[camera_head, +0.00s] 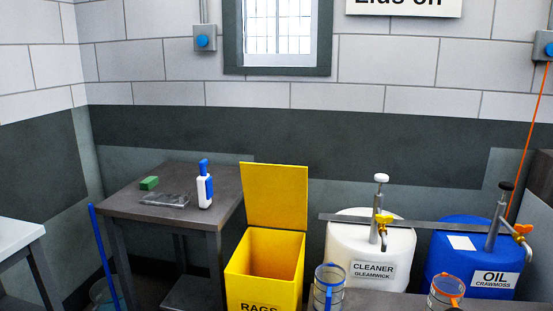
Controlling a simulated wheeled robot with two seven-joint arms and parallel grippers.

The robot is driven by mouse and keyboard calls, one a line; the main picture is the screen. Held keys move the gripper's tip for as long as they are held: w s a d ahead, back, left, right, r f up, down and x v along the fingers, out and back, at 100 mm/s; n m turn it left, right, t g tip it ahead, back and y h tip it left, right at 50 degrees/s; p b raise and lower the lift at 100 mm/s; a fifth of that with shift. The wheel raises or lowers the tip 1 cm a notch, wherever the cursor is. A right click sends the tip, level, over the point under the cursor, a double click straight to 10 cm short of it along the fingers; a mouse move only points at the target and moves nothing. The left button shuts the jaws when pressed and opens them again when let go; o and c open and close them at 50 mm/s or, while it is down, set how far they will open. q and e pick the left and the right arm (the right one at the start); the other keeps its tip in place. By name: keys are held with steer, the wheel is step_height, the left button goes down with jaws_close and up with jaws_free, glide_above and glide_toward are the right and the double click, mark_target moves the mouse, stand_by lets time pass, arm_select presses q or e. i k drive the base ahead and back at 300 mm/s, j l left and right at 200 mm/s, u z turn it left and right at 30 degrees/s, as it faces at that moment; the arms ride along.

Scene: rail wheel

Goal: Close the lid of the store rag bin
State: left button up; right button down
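The yellow rag bin (254,292), marked RAGS, stands on the floor in the lower middle of the head view. Its yellow lid (275,196) is open and stands upright at the back edge of the bin. The part of the inside that shows looks empty; the bottom of the bin is cut off by the frame. Neither of my grippers is in view.
A grey table (160,215) with a green block (149,183) and a white bottle (205,190) is left of the bin. A white cleaner drum (345,240) and a blue oil drum (450,255) stand right. A clear jug (329,285) is close to the bin's right side.

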mark_target(275, 195)
steer(key=i+j, duration=0.15)
steer(key=j, duration=0.25)
steer(key=i+j, duration=0.2)
steer(key=j, duration=0.2)
steer(key=i+j+u, duration=0.1)
steer(key=j, duration=0.3)
steer(key=i+j, duration=0.25)
steer(key=i+j+u, duration=0.1)
steer(key=j, duration=0.4)
steer(key=i, duration=0.1)
